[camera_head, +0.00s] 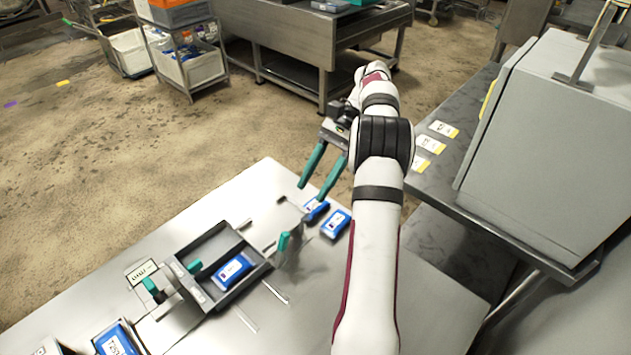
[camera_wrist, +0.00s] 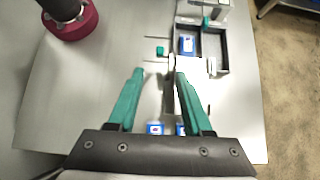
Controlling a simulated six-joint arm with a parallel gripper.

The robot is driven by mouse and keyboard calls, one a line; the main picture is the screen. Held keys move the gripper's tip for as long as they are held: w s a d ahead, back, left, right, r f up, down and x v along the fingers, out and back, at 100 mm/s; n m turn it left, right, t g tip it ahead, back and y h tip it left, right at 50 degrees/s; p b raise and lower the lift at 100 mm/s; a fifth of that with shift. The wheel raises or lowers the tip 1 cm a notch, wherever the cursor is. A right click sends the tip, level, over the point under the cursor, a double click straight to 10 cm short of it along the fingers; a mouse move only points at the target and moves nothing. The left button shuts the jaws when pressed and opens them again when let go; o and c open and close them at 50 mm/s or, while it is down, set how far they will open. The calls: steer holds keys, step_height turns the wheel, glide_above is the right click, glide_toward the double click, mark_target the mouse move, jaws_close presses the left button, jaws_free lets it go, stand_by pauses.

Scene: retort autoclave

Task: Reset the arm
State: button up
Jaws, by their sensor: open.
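My gripper (camera_head: 318,171) has two teal fingers, spread apart with nothing between them. It hangs above the far right part of the steel table (camera_head: 262,185). In the wrist view my gripper (camera_wrist: 155,85) is also open and empty over the table. My white arm reaches up the middle of the head view and hides part of the table and floor behind it.
A dark tray (camera_head: 216,302) holds a blue pouch (camera_head: 233,270), with teal-handled clamps beside it. Two blue pouches (camera_head: 335,223) (camera_head: 316,210) lie below my gripper. Another pouch (camera_head: 115,340) is at bottom left. A grey machine (camera_head: 550,150) stands at right.

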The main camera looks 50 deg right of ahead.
stand_by(0.3)
steer(key=s+a+r+n+g+h, duration=0.1)
steer(key=a+r+n+h, duration=0.15)
steer(key=a, duration=0.65)
steer(key=s+a+r+n+g+h, duration=0.1)
steer(key=a+r+n+h, duration=0.2)
steer(key=a, duration=0.6)
steer(key=s+a+f+n+t+h, duration=0.1)
steer(key=s+a+f+n, duration=0.1)
steer(key=s+a, duration=0.4)
steer(key=s+a+f+n+h, duration=0.1)
steer(key=s+a+f+n, duration=0.1)
steer(key=s+a+n, duration=0.3)
steer(key=s+a, duration=0.2)
steer(key=s, duration=0.2)
steer(key=shift+s+f+t, duration=0.2)
steer(key=shift+f+t, duration=0.05)
steer(key=shift+t, duration=0.15)
